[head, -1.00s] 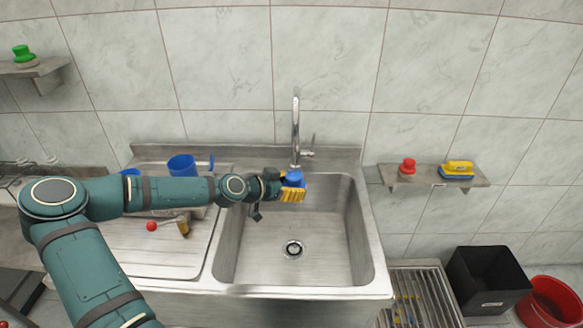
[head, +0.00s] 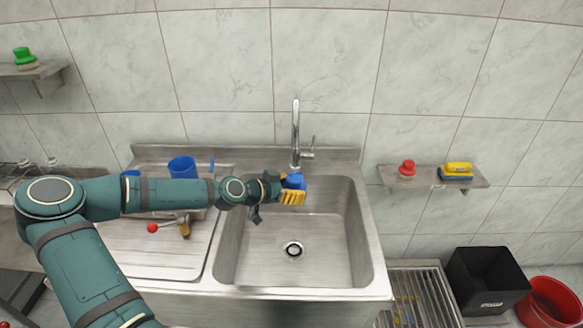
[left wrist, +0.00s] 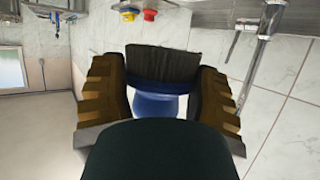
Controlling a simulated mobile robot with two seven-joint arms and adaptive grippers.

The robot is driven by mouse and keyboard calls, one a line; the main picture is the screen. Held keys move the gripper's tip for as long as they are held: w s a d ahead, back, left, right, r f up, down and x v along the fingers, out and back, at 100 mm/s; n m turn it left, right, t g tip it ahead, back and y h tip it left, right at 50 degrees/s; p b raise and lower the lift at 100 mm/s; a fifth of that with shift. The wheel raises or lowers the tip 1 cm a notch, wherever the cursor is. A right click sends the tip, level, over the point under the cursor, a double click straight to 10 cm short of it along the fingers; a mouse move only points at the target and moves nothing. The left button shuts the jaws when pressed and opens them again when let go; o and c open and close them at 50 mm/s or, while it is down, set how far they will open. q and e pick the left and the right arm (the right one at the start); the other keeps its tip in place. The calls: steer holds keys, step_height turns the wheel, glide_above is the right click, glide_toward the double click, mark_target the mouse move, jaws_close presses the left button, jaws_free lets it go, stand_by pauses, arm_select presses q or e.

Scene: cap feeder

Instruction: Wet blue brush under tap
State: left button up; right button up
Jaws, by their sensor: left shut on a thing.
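The blue brush (head: 294,181) is in my left gripper (head: 291,191), over the back left part of the sink (head: 333,258). In the left wrist view the blue brush (left wrist: 155,104) sits between the two ribbed yellow-brown fingers of my left gripper (left wrist: 158,100), its dark bristles facing away from the camera. The chrome tap (head: 296,135) stands at the back of the sink, and the brush is close to it, just below and in front. I see no running water. A chrome pipe, likely the tap (left wrist: 264,52), shows at the right of the left wrist view. My right gripper is not in view.
A blue mug (head: 182,166) and a red-tipped tool (head: 153,228) are on the drainboard (head: 150,253). A wall shelf (head: 425,180) at the right holds a red-topped brush (head: 407,168) and a yellow-and-blue item (head: 457,171). The front of the basin is clear.

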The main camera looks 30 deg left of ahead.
arm_select(q)
steer(key=s+d+r+p, duration=0.2)
steer(key=s+r+p, duration=0.1)
steer(key=shift+s+d+r, duration=0.1)
steer(key=shift+d, duration=0.2)
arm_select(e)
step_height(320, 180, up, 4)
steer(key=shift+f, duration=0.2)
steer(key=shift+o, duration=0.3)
